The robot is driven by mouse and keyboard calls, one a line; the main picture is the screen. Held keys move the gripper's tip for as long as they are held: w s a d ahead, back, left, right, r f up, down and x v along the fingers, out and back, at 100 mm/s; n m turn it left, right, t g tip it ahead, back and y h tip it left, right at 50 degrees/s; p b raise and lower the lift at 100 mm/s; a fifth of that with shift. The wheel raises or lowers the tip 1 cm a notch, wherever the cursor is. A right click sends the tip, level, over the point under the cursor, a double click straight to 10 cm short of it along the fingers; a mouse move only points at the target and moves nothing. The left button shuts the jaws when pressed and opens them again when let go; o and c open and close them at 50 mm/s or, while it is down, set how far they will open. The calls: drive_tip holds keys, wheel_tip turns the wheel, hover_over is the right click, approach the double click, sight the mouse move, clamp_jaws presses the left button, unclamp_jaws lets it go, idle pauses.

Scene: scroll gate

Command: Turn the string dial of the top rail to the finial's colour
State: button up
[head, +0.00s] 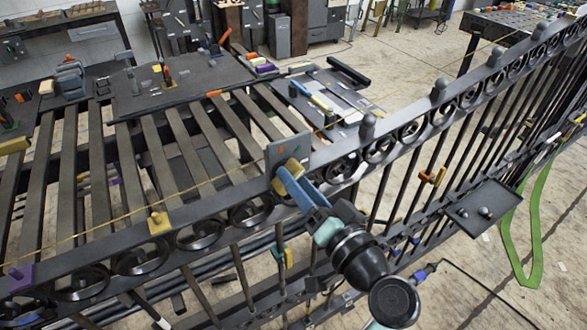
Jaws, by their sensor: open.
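A dark grey gate or fence lies across the view, with its top rail (330,152) running from lower left to upper right above a row of scroll rings. A small grey plate (284,150) with tiny orange and green marks stands on the rail. A yellow block (290,176), perhaps the dial, sits in front of it. My gripper (284,182), with blue fingers, is open at this block; whether it touches is unclear. A thin yellow string (205,183) runs along the rail. The finials (367,127) on the right look dark grey.
A yellow clip (159,223) and a purple clip (18,276) sit at the rail's left part. A dark tray (483,208) and a green strap (522,250) are at the right. A cluttered bench (175,88) stands behind. Bare floor shows beyond the gate.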

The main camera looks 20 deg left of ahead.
drive_tip(key=shift+x, duration=1.05)
drive_tip(key=shift+d, duration=0.1)
clamp_jaws()
